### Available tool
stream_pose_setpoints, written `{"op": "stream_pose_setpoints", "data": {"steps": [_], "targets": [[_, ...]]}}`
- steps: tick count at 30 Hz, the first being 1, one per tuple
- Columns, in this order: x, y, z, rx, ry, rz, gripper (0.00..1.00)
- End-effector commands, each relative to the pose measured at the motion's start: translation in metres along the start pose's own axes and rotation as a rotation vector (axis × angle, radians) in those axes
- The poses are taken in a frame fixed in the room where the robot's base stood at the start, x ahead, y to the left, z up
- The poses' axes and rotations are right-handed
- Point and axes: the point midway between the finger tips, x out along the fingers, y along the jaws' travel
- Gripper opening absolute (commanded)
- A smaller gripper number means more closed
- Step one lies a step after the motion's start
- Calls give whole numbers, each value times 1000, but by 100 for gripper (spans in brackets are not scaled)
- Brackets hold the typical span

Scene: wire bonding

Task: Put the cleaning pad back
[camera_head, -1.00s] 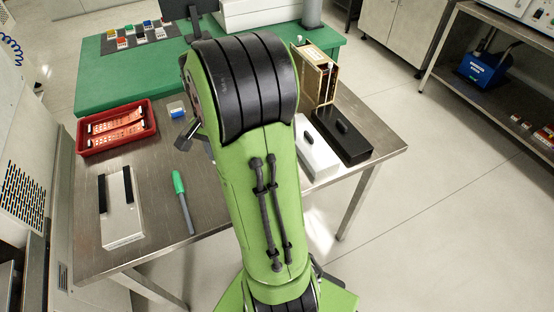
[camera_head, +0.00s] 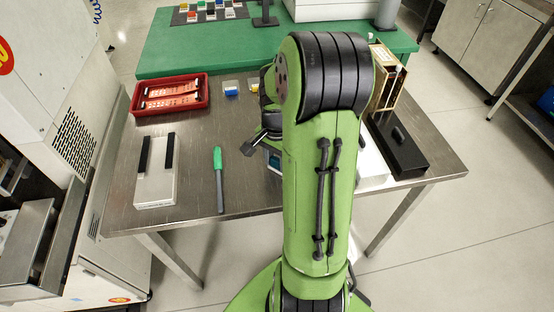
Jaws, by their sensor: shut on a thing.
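My gripper (camera_head: 262,146) is a dark shape just left of my green arm, low over the middle of the steel table (camera_head: 190,125). My arm hides much of it, and its fingertips are hard to make out. A small blue-teal thing (camera_head: 274,160) with a pale edge shows under it, partly behind my arm. I take it for the cleaning pad, held in the shut gripper. I cannot tell whether it touches the table. A small blue and white box (camera_head: 232,88) stands farther back, with a small yellow-topped thing (camera_head: 254,85) right of it.
A red tray (camera_head: 134,110) with orange strips stands at the back left. A pale plate with black bars (camera_head: 155,187) and a green-handled tool (camera_head: 218,170) lie in front. A black box (camera_head: 405,152), a white block (camera_head: 371,167) and a brass-coloured rack (camera_head: 385,85) stand right of my arm.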

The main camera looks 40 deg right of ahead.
Motion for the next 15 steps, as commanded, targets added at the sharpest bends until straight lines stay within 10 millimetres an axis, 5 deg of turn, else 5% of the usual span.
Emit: {"op": "stream_pose_setpoints", "data": {"steps": [1, 2, 6, 15], "targets": [[3, 0, 0, -1, -1, 0, 12], [3, 0, 0, -1, -1, 0, 42], [3, 0, 0, 0, -1, 1, 64], [-2, 0, 0, 1, -1, 1, 66]]}}
